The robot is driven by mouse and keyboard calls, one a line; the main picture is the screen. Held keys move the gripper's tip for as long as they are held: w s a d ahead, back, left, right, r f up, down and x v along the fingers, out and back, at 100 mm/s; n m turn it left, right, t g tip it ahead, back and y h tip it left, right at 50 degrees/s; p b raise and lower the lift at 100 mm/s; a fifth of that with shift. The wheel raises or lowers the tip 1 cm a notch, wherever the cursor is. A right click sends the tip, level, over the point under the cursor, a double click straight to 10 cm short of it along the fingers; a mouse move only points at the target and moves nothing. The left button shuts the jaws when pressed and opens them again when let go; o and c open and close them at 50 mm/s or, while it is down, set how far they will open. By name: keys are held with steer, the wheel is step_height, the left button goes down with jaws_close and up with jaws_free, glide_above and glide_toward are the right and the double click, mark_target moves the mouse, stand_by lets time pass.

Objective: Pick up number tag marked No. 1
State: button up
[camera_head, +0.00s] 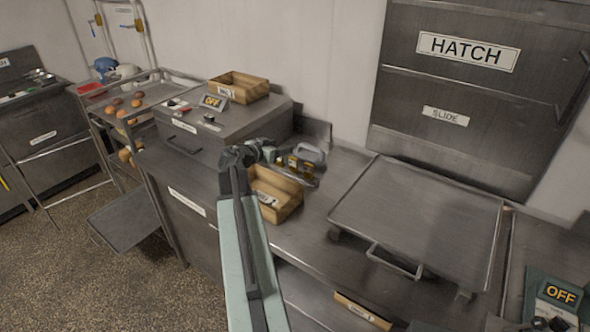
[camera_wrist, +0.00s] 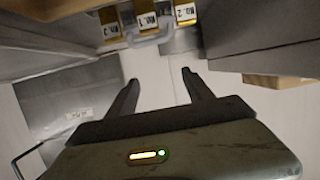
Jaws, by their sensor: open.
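The number tag marked No. 1 (camera_wrist: 147,22) is a brass-yellow piece with a white label, at the top of the wrist view. It sits between the tag marked No. 3 (camera_wrist: 110,25) on its left and the tag marked No. 2 (camera_wrist: 185,13) on its right. In the head view the yellow tags (camera_head: 298,163) are small, by a grey metal holder (camera_head: 312,153) on the counter; their numbers cannot be read there. My gripper (camera_wrist: 159,78) is open, with nothing between its fingers. It also shows in the head view (camera_head: 268,152), just left of the tags and apart from them.
A wooden box (camera_head: 285,208) sits on the counter close in front of the tags. A grey metal cabinet (camera_head: 225,125) with another wooden box (camera_head: 240,84) on top stands left of them.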

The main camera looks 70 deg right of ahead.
steer(key=s+d, duration=0.1)
steer(key=b, duration=0.9)
glide_toward(293, 159)
steer(key=x, duration=0.3)
steer(key=shift+d+f, duration=0.2)
steer(key=shift+f, duration=0.25)
steer(key=shift+s+d+p, duration=0.15)
steer(key=shift+d+p, duration=0.2)
steer(key=shift+d, duration=0.25)
steer(key=b+x, duration=0.2)
steer(key=x, duration=0.4)
steer(key=shift+d+r, duration=0.1)
steer(key=shift+d, duration=0.05)
jaws_close()
